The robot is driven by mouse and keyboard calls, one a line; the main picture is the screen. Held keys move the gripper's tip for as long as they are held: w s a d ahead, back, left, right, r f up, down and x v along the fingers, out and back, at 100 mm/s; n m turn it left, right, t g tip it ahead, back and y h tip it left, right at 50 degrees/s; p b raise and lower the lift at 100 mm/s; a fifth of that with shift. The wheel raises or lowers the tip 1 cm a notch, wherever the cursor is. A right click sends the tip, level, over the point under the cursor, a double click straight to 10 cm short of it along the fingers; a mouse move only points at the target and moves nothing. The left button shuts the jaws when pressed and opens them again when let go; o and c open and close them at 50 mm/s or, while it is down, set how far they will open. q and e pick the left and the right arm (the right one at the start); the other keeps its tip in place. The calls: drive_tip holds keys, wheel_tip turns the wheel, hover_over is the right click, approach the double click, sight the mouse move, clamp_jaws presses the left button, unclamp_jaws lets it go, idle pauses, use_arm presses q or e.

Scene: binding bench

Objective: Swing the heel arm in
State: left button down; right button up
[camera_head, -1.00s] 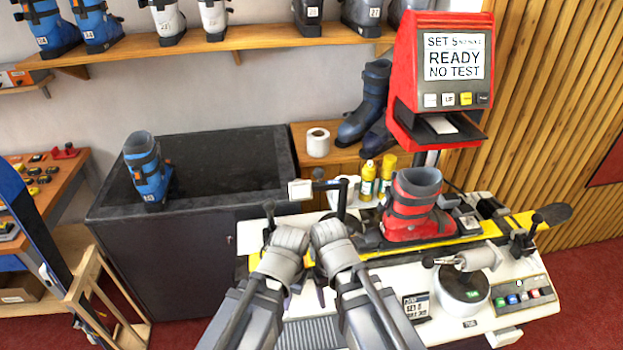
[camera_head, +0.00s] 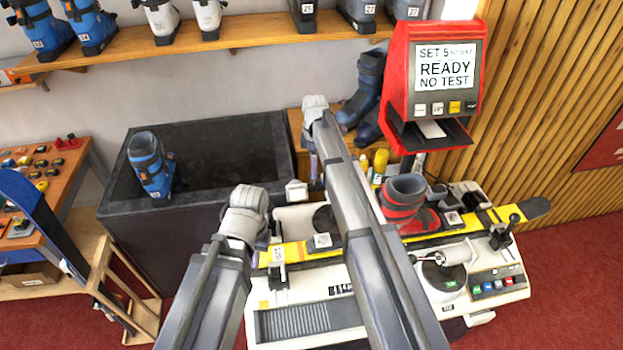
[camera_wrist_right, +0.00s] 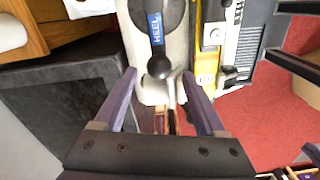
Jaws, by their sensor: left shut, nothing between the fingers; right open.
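The heel arm, with a blue HEEL label (camera_wrist_right: 156,28), shows in the right wrist view, reaching from a dark round base (camera_wrist_right: 150,8) to a black knob (camera_wrist_right: 159,67). The knob lies between the tips of my open right gripper (camera_wrist_right: 159,76) in the picture; I cannot tell whether they touch. In the head view my right gripper (camera_head: 313,168) points down at the back left of the bench, and its arm hides much of the heel arm. My left gripper (camera_head: 261,236) is shut and empty, over the ski's left end.
A red boot (camera_head: 403,198) stands on the yellow ski (camera_head: 470,224) across the white tester (camera_head: 290,328). A red display unit (camera_head: 441,88) stands behind it. A dark bench (camera_head: 225,150) with a blue boot (camera_head: 149,165) is to the left. Yellow bottles (camera_head: 379,164) stand near my right arm.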

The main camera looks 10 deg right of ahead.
sight(314, 182)
drive_tip(key=shift+w+f, duration=0.1)
drive_tip(key=shift+f, duration=0.1)
wheel_tip(314, 182, down, 8)
drive_tip(key=b, duration=0.8)
drive_tip(key=shift+r, duration=0.2)
drive_tip(key=shift+r, duration=0.1)
clamp_jaws()
idle(0.9)
